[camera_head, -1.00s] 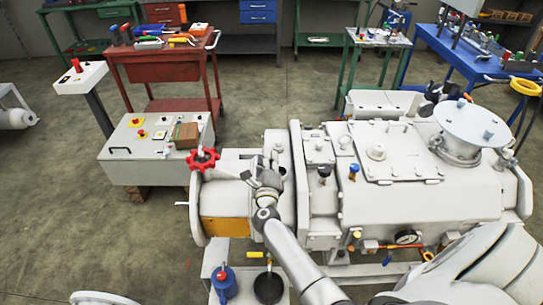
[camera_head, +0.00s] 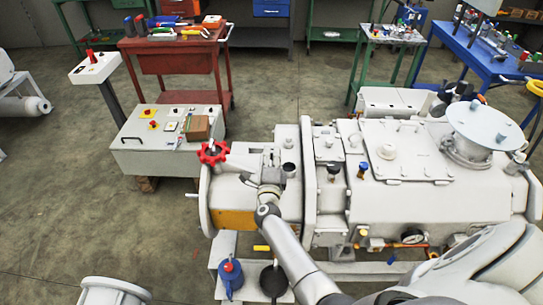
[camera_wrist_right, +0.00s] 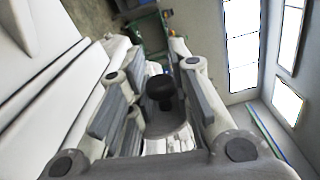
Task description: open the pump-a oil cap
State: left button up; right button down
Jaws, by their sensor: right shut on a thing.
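The big white pump (camera_head: 475,198) fills the right half of the head view, with a red handwheel (camera_head: 213,152) at its left end. My right arm reaches from the bottom right to the pump's left end section. My right gripper (camera_head: 271,165) is over that section, just right of the handwheel. In the right wrist view a black knob-like cap (camera_wrist_right: 160,88) sits between the fingers of this gripper (camera_wrist_right: 155,105), which is shut on it. Whether the cap is still seated is hidden. A grey upright neck (camera_head: 289,171) stands beside the gripper. My left gripper is out of view.
A white control box (camera_head: 150,160) stands left of the pump. A red cart (camera_head: 180,58) with tools stands behind. The floor at left is mostly clear.

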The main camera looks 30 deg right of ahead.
jog(key=shift+f, duration=0.1)
jog(key=c, duration=1.3)
grip_release()
